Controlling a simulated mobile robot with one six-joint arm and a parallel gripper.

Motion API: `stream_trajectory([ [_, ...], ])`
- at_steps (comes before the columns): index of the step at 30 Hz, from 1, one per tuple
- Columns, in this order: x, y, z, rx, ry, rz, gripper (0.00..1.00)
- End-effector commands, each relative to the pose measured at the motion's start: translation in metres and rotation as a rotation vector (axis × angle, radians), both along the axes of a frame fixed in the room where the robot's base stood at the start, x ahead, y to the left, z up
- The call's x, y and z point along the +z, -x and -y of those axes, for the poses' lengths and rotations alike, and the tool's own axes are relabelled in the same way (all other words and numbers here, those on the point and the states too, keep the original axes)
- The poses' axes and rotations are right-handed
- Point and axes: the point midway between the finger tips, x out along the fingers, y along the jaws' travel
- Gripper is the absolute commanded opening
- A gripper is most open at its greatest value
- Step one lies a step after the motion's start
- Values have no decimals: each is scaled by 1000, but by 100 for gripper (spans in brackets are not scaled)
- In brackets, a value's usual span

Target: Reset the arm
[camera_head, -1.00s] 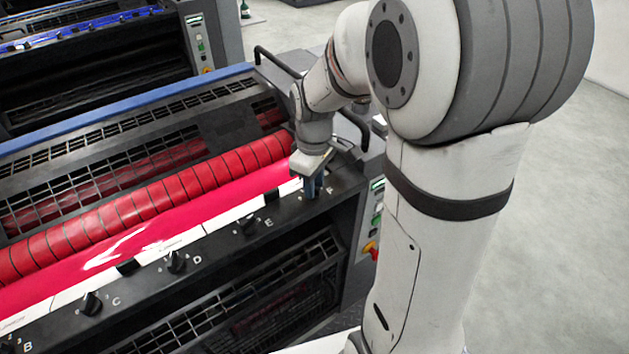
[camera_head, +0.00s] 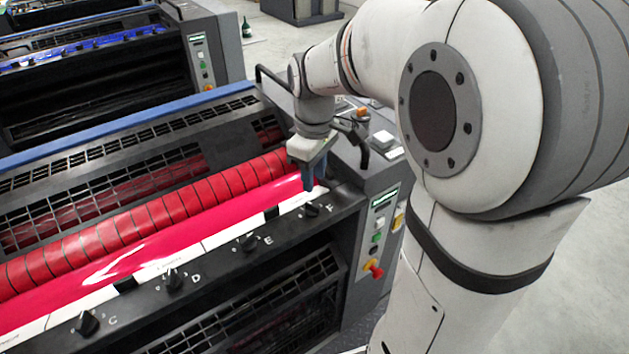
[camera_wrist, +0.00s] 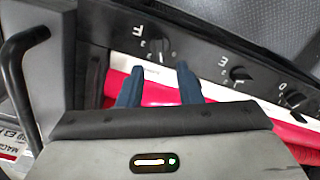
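My gripper (camera_head: 312,188) hangs above the right end of the ink unit's black rail, just above and behind knob F (camera_head: 312,210). In the wrist view my gripper (camera_wrist: 160,72) has two blue fingers with a clear gap between them and nothing held. Knob F (camera_wrist: 156,48) lies beyond the fingertips and apart from them in that view. Knob E (camera_head: 249,243), knob D (camera_head: 174,280) and knob C (camera_head: 87,323) sit along the rail to the left. Knob E also shows in the wrist view (camera_wrist: 238,74).
The red segmented roller (camera_head: 150,222) and the glossy magenta ink (camera_head: 150,250) lie behind the rail. A side panel with buttons and a red knob (camera_head: 374,269) stands at the right. A black handle (camera_wrist: 15,60) rises at the left in the wrist view. Open floor lies at far right.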

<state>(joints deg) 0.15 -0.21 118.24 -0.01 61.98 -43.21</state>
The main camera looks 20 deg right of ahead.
Motion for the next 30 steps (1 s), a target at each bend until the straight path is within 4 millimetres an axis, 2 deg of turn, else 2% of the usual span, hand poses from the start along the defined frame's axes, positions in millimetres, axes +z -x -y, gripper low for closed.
stream_trajectory([
  [14, 2, 5, 0, -22, 0, 11, 32],
  [17, 7, 21, 0, -100, -1, 41, 32],
  [22, 13, 70, 0, -347, -20, 126, 32],
  [27, 8, 113, 0, -582, -59, 202, 32],
  [30, 4, 129, 0, -677, -79, 230, 32],
])
